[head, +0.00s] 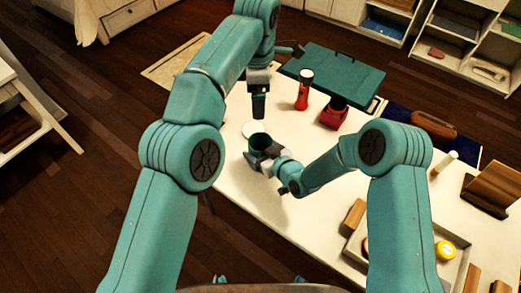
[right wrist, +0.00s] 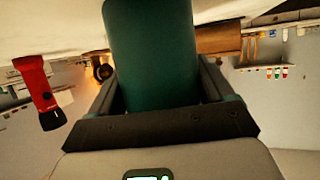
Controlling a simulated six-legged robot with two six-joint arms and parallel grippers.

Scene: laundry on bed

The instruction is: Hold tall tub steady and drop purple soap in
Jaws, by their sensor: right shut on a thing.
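The tall tub (head: 259,142) is a dark green cylinder standing upright on the white table. My right gripper (head: 265,160) is shut on its near side. In the right wrist view the tub (right wrist: 152,50) fills the space between the two fingers. My left gripper (head: 258,104) hangs pointing down above the table, just beyond and above the tub's open top. Its dark fingers look close together, and I cannot make out what is between them. I see no purple soap in either view.
Beyond stand a red flashlight (head: 303,92), a red box (head: 333,114) and a teal board (head: 340,75). A tray (head: 395,277) with wooden blocks and a yellow roll (head: 445,250) is at right. The table's left-front area is clear.

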